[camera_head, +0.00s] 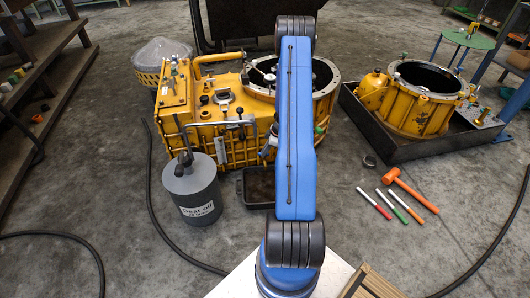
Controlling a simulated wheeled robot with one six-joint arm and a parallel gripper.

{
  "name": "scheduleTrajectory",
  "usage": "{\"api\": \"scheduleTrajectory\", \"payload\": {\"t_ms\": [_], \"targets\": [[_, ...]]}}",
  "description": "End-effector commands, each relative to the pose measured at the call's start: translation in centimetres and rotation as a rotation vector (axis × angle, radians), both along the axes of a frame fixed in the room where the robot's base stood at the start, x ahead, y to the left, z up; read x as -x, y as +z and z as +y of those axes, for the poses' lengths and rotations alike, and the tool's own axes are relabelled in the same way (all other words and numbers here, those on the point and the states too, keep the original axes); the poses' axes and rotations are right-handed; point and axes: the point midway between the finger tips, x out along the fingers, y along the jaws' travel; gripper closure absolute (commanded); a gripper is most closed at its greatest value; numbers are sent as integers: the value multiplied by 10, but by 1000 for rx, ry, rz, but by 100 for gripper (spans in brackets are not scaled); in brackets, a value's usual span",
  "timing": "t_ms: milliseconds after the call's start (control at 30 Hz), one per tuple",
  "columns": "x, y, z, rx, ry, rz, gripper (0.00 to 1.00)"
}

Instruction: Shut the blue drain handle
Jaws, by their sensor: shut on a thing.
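The large yellow transmission housing (215,148) stands on the floor left of centre. My blue arm reaches out across its right side and covers much of it. A small part of my wrist shows at the left edge of the arm, low by the housing's front. My gripper is hidden behind the arm, so its jaws do not show. I cannot make out the blue drain handle; that part of the housing is covered by my arm. A black drain pan (246,189) lies on the floor in front of the housing, partly behind the arm.
A grey gear oil can (190,190) stands left of the pan. A second yellow housing (420,112) sits in a black tray (385,140) at right. An orange mallet (411,190) and several markers lie on the floor. Black hoses run along the floor. Wooden steps (45,45) stand at far left.

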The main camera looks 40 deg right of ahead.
Motion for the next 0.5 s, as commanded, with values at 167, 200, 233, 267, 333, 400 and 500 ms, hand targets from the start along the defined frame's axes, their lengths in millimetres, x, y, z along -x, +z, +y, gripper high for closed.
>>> {"api": "scheduleTrajectory", "payload": {"t_ms": [167, 200, 233, 267, 333, 400, 500], "targets": [[-1, 0, 0, 0, 44, -1, 100], [-1, 0, 0, 0, 49, -1, 100], [-1, 0, 0, 0, 53, -2, 100], [-1, 0, 0, 0, 56, -2, 100], [-1, 0, 0, 0, 59, -1, 100], [-1, 0, 0, 0, 61, -2, 100], [-1, 0, 0, 0, 61, -2, 100]]}}
